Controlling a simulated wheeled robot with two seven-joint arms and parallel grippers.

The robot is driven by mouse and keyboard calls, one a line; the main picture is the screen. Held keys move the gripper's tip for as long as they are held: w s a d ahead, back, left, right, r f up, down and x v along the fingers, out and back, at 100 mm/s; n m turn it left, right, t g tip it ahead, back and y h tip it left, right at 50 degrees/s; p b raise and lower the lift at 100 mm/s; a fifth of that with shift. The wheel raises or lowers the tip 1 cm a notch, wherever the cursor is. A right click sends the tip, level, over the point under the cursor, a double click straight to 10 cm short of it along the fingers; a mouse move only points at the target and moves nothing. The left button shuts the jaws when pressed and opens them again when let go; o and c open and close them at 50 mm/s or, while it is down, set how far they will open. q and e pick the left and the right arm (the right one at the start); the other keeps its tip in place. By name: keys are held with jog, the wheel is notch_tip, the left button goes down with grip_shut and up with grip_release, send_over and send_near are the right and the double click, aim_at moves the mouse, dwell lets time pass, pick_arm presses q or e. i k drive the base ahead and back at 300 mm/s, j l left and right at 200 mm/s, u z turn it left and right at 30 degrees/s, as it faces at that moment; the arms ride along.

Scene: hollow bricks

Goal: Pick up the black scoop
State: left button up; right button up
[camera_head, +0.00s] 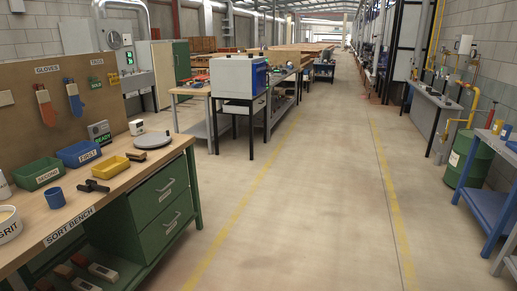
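A small black tool (93,186) lies on the wooden top of the sort bench (120,172), in front of the yellow bin. It may be the black scoop, but it is too small to tell its shape for sure. A white tub marked GRIT (9,226) stands at the bench's left front, cut by the picture edge. Neither of my grippers is in the head view.
Green (36,174), blue (79,153) and yellow (110,168) bins, a blue cup (54,197), a brush (135,156) and a grey disc (152,140) share the bench. Open floor (300,200) lies to its right; a blue shelf (490,195) stands far right.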

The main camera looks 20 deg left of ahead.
aim_at(94, 187)
jog(key=i+u, duration=0.5)
jog(key=i, duration=0.85)
jog(key=i+j, duration=0.4)
jog(key=i+j+u, duration=0.15)
jog(key=i+j, duration=0.25)
jog(key=j, duration=1)
jog(key=i+j, duration=0.1)
jog(key=j, duration=0.65)
